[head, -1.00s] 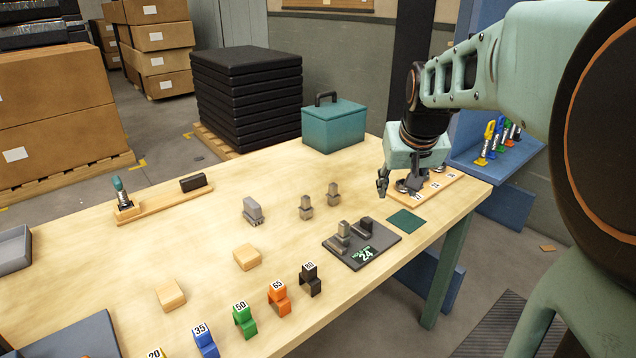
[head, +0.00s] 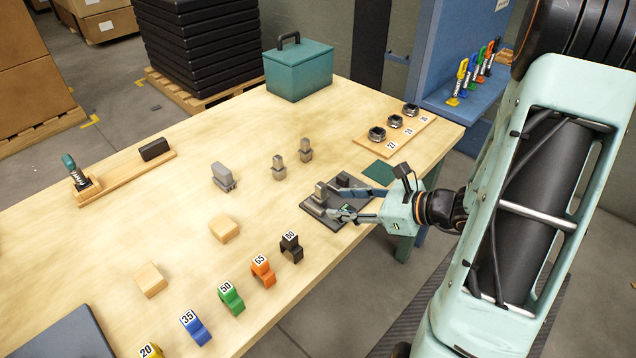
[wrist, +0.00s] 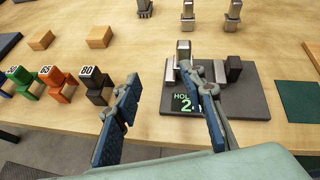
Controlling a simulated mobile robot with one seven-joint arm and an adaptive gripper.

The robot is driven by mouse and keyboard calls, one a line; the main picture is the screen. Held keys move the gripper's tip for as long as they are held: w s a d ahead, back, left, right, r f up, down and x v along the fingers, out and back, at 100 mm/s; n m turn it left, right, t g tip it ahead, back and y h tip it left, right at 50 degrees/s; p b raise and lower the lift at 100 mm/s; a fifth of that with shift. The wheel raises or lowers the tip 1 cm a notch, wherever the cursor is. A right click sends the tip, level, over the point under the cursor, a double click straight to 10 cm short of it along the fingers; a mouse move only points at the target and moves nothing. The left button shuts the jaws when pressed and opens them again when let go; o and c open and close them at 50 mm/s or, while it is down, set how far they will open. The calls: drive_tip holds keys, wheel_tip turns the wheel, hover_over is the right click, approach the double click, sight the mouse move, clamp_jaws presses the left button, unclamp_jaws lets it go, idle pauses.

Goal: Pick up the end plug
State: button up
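No part is labelled as the end plug, so I cannot tell for certain which piece it is. A dark grey plate (head: 353,222) near the table's front edge, with a green "24" display, carries an upright metal block-shaped piece (head: 320,190) and a dark piece beside it. In the wrist view the metal piece (wrist: 184,50) stands just beyond my right fingertip and the dark piece (wrist: 233,68) is right of it. The gripper (wrist: 160,74) looks empty in the wrist view.
Two similar metal pieces (head: 278,167) (head: 305,150) and a grey block (head: 223,176) stand behind the plate. Numbered coloured blocks (head: 263,270) line the front edge to the left. A green mat (head: 379,172) and a board with dark rings (head: 408,138) lie to the right.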

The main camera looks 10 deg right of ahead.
sight(324, 189)
drive_tip(key=w+m, duration=0.1)
drive_tip(key=w, duration=0.1)
drive_tip(key=w+f+m+t, duration=0.1)
drive_tip(key=w+m+t+h, duration=0.1)
drive_tip(key=w, duration=0.1)
drive_tip(key=shift+w+a+f+m, duration=0.25)
drive_tip(key=shift+w+f+m, duration=0.05)
drive_tip(key=shift+m, duration=0.1)
drive_tip(key=shift+p+x, duration=0.45)
drive_tip(key=shift+x, duration=2.2)
drive_tip(key=shift+s+a, duration=0.1)
drive_tip(key=shift+a, duration=0.05)
clamp_jaws()
